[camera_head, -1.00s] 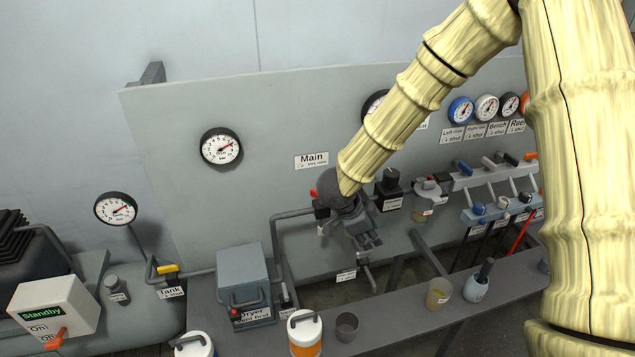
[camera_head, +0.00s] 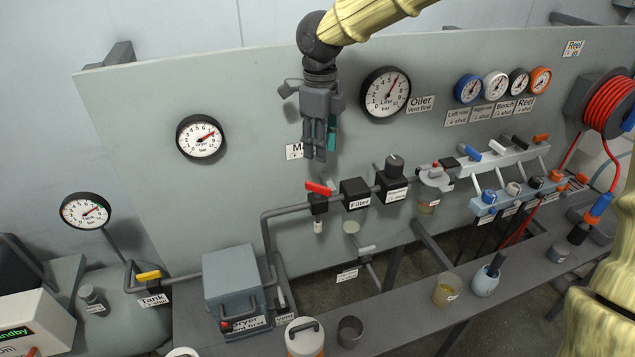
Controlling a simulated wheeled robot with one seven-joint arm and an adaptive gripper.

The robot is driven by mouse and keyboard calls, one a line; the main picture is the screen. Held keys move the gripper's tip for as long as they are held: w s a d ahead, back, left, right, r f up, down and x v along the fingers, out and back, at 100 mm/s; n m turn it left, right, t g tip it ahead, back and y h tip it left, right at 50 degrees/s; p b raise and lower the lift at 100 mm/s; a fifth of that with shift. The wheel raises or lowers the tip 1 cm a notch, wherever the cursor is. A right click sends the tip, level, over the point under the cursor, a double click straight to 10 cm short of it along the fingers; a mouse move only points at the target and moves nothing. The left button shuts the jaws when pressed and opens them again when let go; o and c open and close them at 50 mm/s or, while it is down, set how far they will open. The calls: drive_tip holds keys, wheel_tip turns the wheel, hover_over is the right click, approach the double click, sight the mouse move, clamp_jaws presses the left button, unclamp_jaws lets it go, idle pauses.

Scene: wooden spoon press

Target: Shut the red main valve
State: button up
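The red main valve (camera_head: 320,188) has a red lever on a black body, set in the grey pipe left of the filter. The lever slopes slightly down to the right, at an angle to the pipe. My gripper (camera_head: 315,156) hangs fingers down above the valve, in front of the panel and apart from the lever. Its fingers look close together and hold nothing visible; whether they are open or shut is unclear. The "Main" label (camera_head: 291,151) is mostly hidden behind the gripper.
The filter (camera_head: 355,193) and regulator (camera_head: 392,178) stand just right of the valve on the same pipe. The line gauge (camera_head: 385,94) is right of the gripper. The dryer (camera_head: 234,281) is below left.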

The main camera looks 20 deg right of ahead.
sight(318, 185)
drive_tip(key=f+p, duration=0.1)
drive_tip(key=f, duration=0.4)
drive_tip(key=f+p, duration=0.1)
drive_tip(key=f, duration=0.4)
drive_tip(key=shift+a+f, duration=0.2)
drive_tip(key=shift+f, duration=0.15)
clamp_jaws()
